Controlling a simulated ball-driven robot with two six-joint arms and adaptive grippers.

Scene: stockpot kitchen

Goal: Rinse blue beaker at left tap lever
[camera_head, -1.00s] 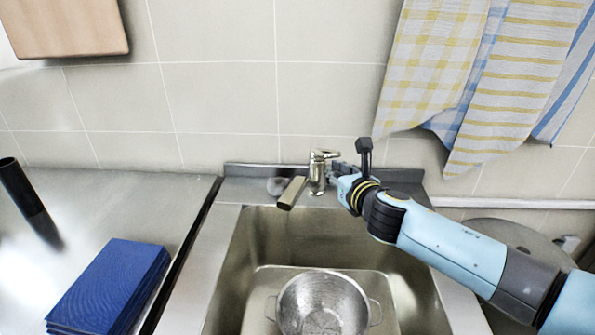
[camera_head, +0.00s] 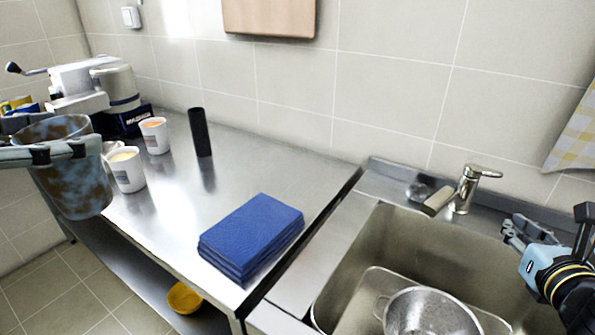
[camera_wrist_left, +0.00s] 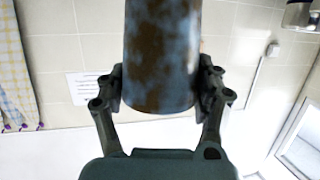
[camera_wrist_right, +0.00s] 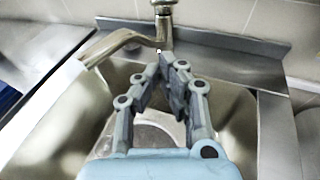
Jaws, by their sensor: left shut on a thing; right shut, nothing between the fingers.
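The blue beaker (camera_head: 75,170), stained with brown patches, is held upright by my left gripper (camera_head: 62,152) at the far left of the head view, in front of the counter. The left wrist view shows the fingers (camera_wrist_left: 160,88) shut on both sides of the beaker (camera_wrist_left: 162,50). The tap (camera_head: 466,187) stands behind the sink, its lever (camera_head: 484,171) on top and its spout (camera_head: 438,201) pointing left and forward. No water stream shows. My right gripper (camera_head: 514,232) is shut and empty, over the sink right of the tap. In the right wrist view its fingertips (camera_wrist_right: 172,62) are just before the tap base.
A steel colander (camera_head: 432,312) sits in the sink (camera_head: 350,262). Folded blue cloths (camera_head: 252,236) lie on the steel counter (camera_head: 320,180). A black cylinder (camera_head: 200,132), two white cups (camera_head: 127,172) and a machine (camera_head: 95,85) stand behind them. A yellow bowl (camera_head: 184,298) is below.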

